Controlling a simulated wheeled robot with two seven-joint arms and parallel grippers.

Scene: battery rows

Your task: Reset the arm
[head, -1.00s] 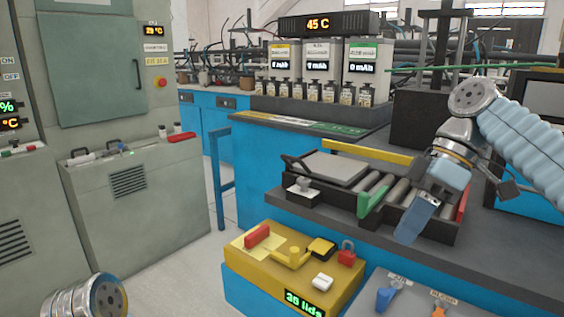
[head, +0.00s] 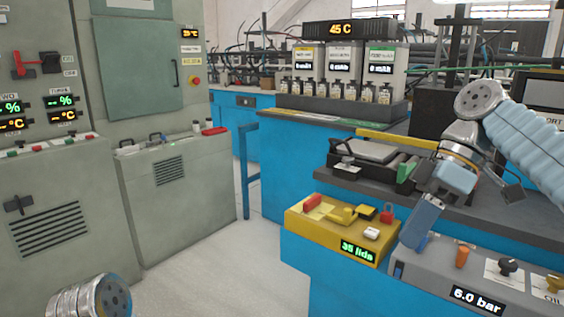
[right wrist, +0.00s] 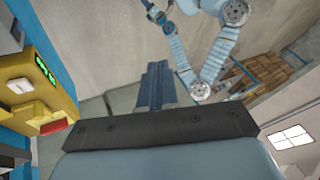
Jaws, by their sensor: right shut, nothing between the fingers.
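My right gripper (head: 424,226) points down in the head view, in front of the grey panel with the 6.0 bar display (head: 476,297). Its blue fingers are shut with nothing between them. It also shows in the right wrist view (right wrist: 154,84), pointing away over pale floor.
A yellow box (head: 352,249) with a 35 lids display stands left of my right gripper. The tray with a green piece (head: 407,170) lies on the bench behind. Grey cabinets (head: 180,200) stand at left. Open floor (head: 215,270) lies between.

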